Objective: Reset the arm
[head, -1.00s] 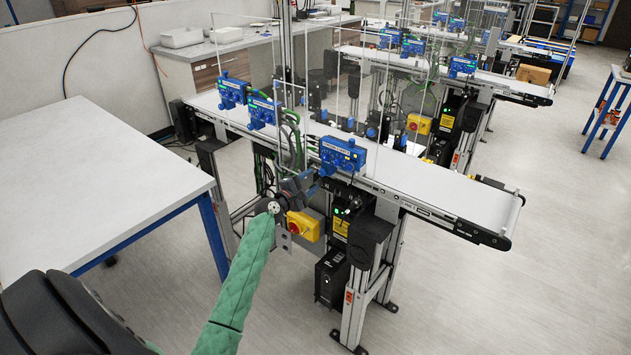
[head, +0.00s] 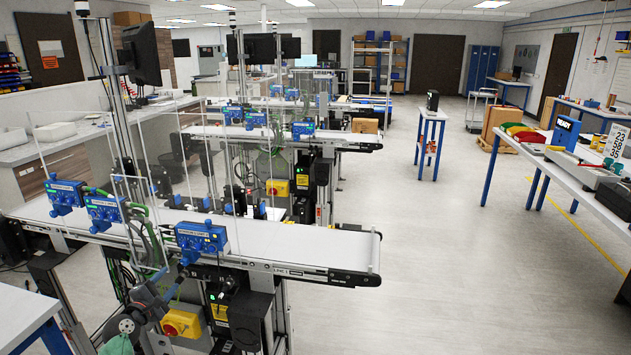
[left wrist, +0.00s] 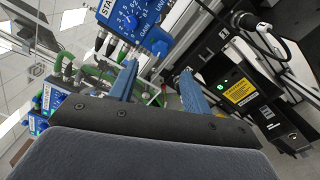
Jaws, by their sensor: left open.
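My left gripper (head: 178,278) shows at the lower left of the head view, in front of the nearest conveyor's side. Its arm comes up from the bottom edge, mostly out of frame. In the left wrist view, the two blue fingers (left wrist: 158,78) stand apart with nothing between them. They point toward the conveyor's frame and a blue control box (left wrist: 130,18); whether they touch anything cannot be told. My right gripper is in neither view.
The nearest belt conveyor (head: 300,243) carries blue control boxes (head: 202,237). A yellow switch box (head: 182,323) sits close beside my left gripper. A white table (head: 22,312) is at lower left. Open floor (head: 440,270) lies to the right, before a long bench (head: 570,178).

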